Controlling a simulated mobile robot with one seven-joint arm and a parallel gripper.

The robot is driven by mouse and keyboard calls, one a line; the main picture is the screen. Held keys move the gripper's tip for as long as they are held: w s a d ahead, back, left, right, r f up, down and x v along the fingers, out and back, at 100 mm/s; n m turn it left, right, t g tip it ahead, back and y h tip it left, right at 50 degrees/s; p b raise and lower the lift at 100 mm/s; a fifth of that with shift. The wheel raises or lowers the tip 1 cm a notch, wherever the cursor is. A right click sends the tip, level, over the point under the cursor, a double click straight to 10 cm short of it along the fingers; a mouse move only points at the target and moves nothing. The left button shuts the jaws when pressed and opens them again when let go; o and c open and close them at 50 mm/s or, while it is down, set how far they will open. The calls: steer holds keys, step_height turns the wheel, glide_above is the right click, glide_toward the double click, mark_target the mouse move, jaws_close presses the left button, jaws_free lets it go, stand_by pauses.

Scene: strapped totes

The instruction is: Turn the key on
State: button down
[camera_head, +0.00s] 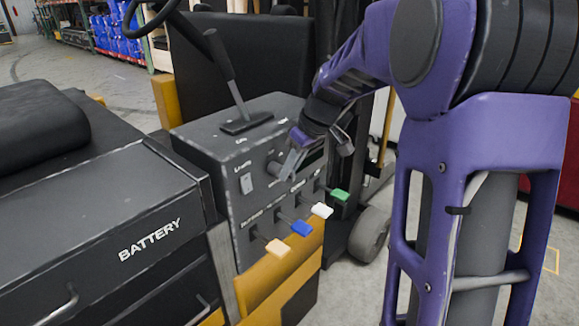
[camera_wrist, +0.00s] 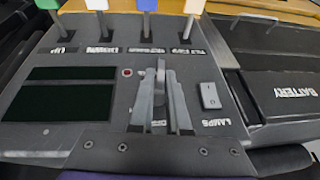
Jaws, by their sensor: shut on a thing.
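The grey control box (camera_head: 215,150) stands in the middle of the head view, with the ignition key switch (camera_head: 273,168) on its front face. My gripper (camera_head: 290,163) reaches it from the right. In the wrist view my gripper (camera_wrist: 160,78) has its two grey fingers close together over the panel, shut on the key at the switch. The fingers hide most of the key, so its exact angle cannot be told. Panel lettering by the switch, partly covered by the fingers, shows below them.
Tan (camera_head: 277,247), blue (camera_head: 301,229), white (camera_head: 321,210) and green (camera_head: 339,195) levers stick out below the switch. A lamps rocker switch (camera_wrist: 210,95) sits beside my fingers. A tall black lever (camera_head: 225,75) rises from the box top. The battery cover (camera_head: 130,215) lies left.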

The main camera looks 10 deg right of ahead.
steer(key=shift+w+d+f+m+g+y+p, duration=0.2)
steer(key=shift+m+g+y+p, duration=0.2)
steer(key=shift+g+y, duration=0.75)
steer(key=shift+w+d+f+m+g+y+p, duration=0.15)
steer(key=shift+m+g+y+p, duration=0.3)
steer(key=shift+y, duration=1.25)
steer(key=shift+w+d+f+m+g+y+p, duration=0.1)
steer(key=shift+d+m+g+y+p, duration=0.2)
steer(key=shift+g+y, duration=0.9)
steer(key=shift+a+y, duration=0.1)
steer(key=shift+y, duration=0.25)
steer(key=c, duration=1)
jaws_free()
steer(key=shift+o, duration=0.2)
steer(key=shift+r, duration=0.1)
